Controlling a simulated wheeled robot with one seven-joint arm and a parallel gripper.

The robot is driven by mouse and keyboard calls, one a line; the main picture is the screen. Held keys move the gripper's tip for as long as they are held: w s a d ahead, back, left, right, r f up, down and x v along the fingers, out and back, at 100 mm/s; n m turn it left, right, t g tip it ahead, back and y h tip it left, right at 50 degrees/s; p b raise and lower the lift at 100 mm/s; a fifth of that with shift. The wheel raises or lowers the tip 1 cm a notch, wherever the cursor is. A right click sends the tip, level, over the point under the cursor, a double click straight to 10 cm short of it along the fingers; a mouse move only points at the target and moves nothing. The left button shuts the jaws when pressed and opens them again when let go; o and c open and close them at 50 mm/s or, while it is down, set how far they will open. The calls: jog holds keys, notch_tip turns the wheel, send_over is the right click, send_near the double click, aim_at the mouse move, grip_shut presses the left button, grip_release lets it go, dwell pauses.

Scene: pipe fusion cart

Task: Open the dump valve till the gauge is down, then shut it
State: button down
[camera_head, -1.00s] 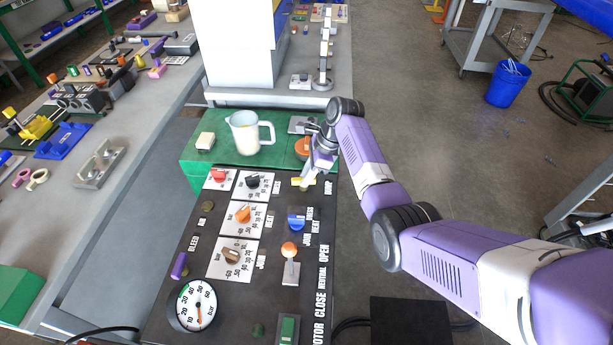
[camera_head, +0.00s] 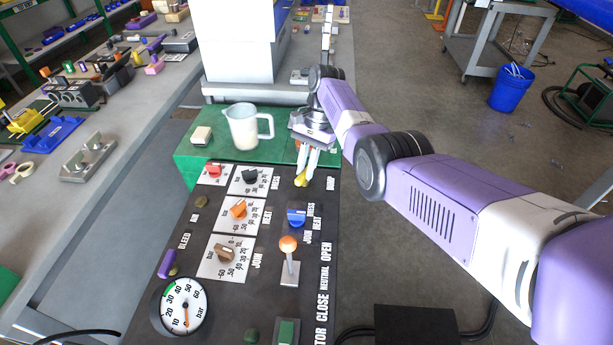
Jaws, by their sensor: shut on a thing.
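The yellow dump valve handle (camera_head: 302,179) is at the upper right of the dark control panel, beside the DUMP label. My gripper (camera_head: 307,167) reaches down from above and is shut on this handle, its pale fingers covering part of it. The handle's lower end shows just below the fingertips, pointing roughly toward the panel's front. The round white gauge (camera_head: 178,305) is at the panel's lower left. Its orange needle points nearly straight down, at the low end of the scale near zero.
A white jug (camera_head: 243,128) and a pale block (camera_head: 201,135) stand on the green surface (camera_head: 222,157) behind the panel. An orange-knobbed lever (camera_head: 288,246) and a blue knob (camera_head: 296,214) stand in front of the valve. Several other knobs are to the left.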

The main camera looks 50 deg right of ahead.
jog(key=n+b, duration=0.2)
jog(key=n+g+b, duration=0.1)
jog(key=b, duration=0.1)
jog(key=shift+w+a+f+n+g+h, duration=0.1)
jog(key=shift+w+f+n+g+h, duration=0.1)
jog(key=shift+n+g+h, duration=0.15)
jog(key=shift+r+n+b, duration=0.15)
jog(key=shift+n+b, duration=0.6)
jog(key=shift+b, duration=0.15)
jog(key=shift+r+h, duration=0.1)
jog(key=shift+h, duration=0.15)
jog(key=c, duration=1.4)
grip_release()
jog(key=shift+o, duration=0.2)
jog(key=shift+r, duration=0.1)
